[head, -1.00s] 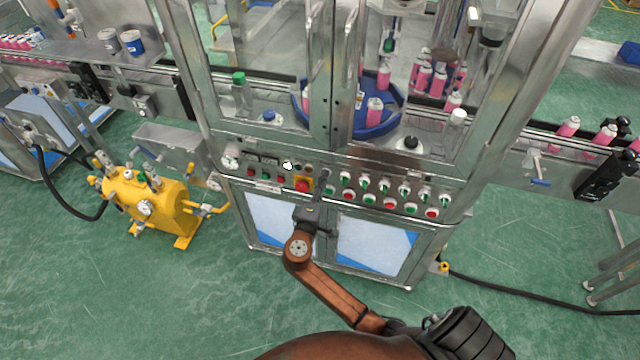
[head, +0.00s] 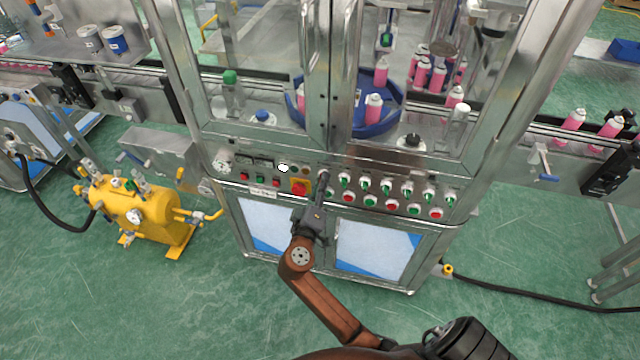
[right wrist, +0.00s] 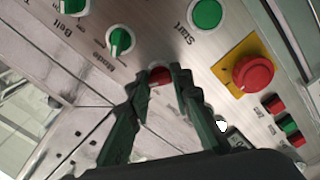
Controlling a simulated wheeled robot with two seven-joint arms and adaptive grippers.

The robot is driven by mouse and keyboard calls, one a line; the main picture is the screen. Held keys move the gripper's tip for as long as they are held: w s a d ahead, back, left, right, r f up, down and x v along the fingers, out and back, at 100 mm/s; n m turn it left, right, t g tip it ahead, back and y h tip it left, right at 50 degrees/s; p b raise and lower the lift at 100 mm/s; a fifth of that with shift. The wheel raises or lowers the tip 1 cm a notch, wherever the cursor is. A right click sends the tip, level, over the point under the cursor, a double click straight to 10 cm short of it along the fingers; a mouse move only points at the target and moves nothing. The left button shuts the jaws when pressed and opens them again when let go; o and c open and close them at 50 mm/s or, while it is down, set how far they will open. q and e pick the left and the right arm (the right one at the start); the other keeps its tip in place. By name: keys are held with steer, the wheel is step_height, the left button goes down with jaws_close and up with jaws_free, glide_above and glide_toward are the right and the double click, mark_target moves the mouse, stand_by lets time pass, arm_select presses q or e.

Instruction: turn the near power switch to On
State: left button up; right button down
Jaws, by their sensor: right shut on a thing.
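My right gripper (head: 322,178) reaches up to the front control panel (head: 328,208) of the machine, at the left end of the row of rotary switches. In the right wrist view, its fingers (right wrist: 161,80) close around a small red-faced switch (right wrist: 158,75), which I take for the near power switch. The fingers hide part of it, and no label for it is readable. It lies in line with the green Mode switch (right wrist: 120,41) and the Belt switch (right wrist: 75,6). In the head view the gripper covers it. My left gripper is not in view.
A red emergency stop on a yellow plate (right wrist: 252,72) is close to the fingers. A green Start button (right wrist: 206,13) is also near. More switches and buttons (head: 408,188) continue to the right. A yellow tank (head: 135,210) stands on the floor at left.

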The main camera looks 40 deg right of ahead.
steer(key=c, duration=1.7)
jaws_free()
steer(key=shift+c, duration=0.2)
steer(key=v, duration=0.7)
steer(key=shift+s+a, duration=0.2)
